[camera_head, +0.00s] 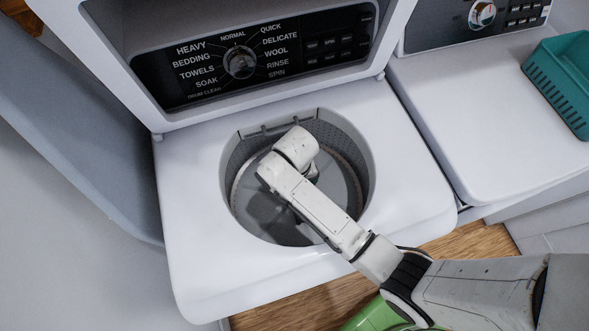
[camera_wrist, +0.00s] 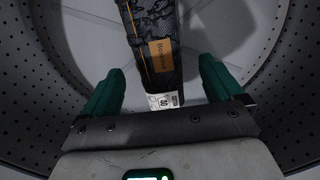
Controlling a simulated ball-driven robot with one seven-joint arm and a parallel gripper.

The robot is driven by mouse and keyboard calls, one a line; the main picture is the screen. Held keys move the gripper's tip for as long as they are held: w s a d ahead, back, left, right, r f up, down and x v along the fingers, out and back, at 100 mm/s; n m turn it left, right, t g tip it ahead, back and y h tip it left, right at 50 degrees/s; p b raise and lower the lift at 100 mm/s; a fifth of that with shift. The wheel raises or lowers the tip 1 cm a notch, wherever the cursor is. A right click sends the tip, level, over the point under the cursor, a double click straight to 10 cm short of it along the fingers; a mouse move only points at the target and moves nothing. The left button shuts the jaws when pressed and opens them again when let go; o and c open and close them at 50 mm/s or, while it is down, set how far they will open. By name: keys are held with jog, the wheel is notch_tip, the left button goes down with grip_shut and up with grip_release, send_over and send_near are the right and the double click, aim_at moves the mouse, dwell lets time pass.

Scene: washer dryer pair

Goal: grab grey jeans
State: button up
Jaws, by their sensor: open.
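The grey jeans (camera_wrist: 155,45) show in the wrist view as a folded dark grey patterned strip with orange stitching, a tan patch and a white label. They lie inside the washer drum (camera_wrist: 85,40), at the top middle of that view. My gripper (camera_wrist: 158,85) is open, its two green fingers on either side of the jeans' near end. The jeans are between the fingers in the picture; I cannot tell how far below they are. In the head view my arm reaches down into the drum (camera_head: 345,135), and my wrist hides the fingers and the jeans.
The white washer top (camera_head: 410,170) surrounds the round drum opening, with the control panel (camera_head: 255,55) behind it. A dryer (camera_head: 470,110) stands to the right with a teal basket (camera_head: 568,75) on top. A green object (camera_head: 375,318) is at the bottom edge.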

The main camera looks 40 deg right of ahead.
jog(key=shift+s+f+p, duration=0.15)
jog(key=shift+f+p, duration=0.15)
jog(key=shift+f, duration=2.55)
jog(key=c, duration=1.5)
